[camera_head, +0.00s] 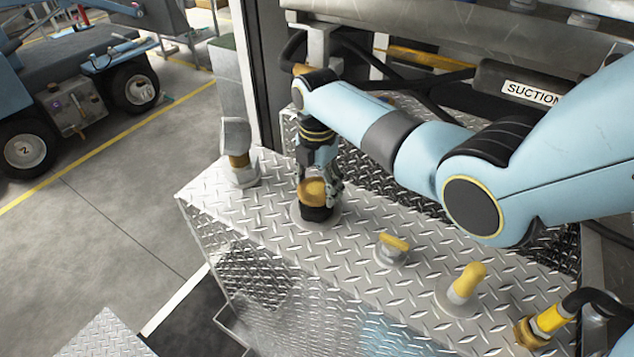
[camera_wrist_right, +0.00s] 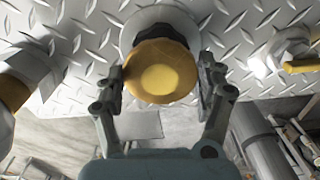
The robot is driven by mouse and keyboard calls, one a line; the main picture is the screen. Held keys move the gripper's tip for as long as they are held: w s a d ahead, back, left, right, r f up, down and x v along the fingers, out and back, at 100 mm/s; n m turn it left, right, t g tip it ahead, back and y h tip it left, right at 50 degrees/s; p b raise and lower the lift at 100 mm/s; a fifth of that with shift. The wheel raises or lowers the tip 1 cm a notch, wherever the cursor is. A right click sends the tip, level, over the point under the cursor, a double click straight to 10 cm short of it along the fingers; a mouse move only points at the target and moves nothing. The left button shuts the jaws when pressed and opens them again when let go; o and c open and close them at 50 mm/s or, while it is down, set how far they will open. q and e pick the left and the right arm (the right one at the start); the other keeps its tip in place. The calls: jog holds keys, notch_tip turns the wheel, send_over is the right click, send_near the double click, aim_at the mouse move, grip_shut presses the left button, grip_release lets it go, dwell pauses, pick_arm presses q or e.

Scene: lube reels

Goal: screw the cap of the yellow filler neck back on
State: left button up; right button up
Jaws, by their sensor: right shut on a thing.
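The yellow cap (camera_head: 313,190) sits over a black part (camera_head: 317,213) on a round grey base on the tread-plate top. My right gripper (camera_head: 318,186) reaches down from above, shut on the yellow cap. In the right wrist view the cap (camera_wrist_right: 161,72) shows its round face between the two fingers (camera_wrist_right: 163,85), with a dark ribbed edge behind it. The cap looks in line with the black part; I cannot tell how far it is seated, as the joint is partly hidden. My left gripper is out of view.
On the same tread plate (camera_head: 345,258) stand a grey-capped fitting (camera_head: 237,152) to the left, and a small yellow-handled fitting (camera_head: 391,248) and a yellow knob (camera_head: 466,283) to the right. A yellow hose coupling (camera_head: 549,320) is at far right. A "SUCTION" label (camera_head: 530,92) shows behind.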

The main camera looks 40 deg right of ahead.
jog(key=shift+f+b, duration=0.3)
jog(key=shift+f, duration=0.25)
dwell(0.5)
jog(key=shift+r+m+p, duration=0.2)
jog(key=shift+m+p, duration=0.45)
jog(key=shift+m, duration=0.35)
jog(key=shift+s+m+p, duration=0.1)
jog(key=shift+m+p, duration=0.35)
jog(key=shift+m, duration=0.75)
jog(key=shift+f+m, duration=0.2)
jog(key=shift+m, duration=0.2)
jog(key=shift+r+m+p, duration=0.15)
jog(key=shift+m+p, duration=0.2)
jog(key=shift+m, duration=0.35)
jog(key=m+p, duration=0.1)
jog(key=m, duration=0.1)
jog(key=shift+m, duration=0.9)
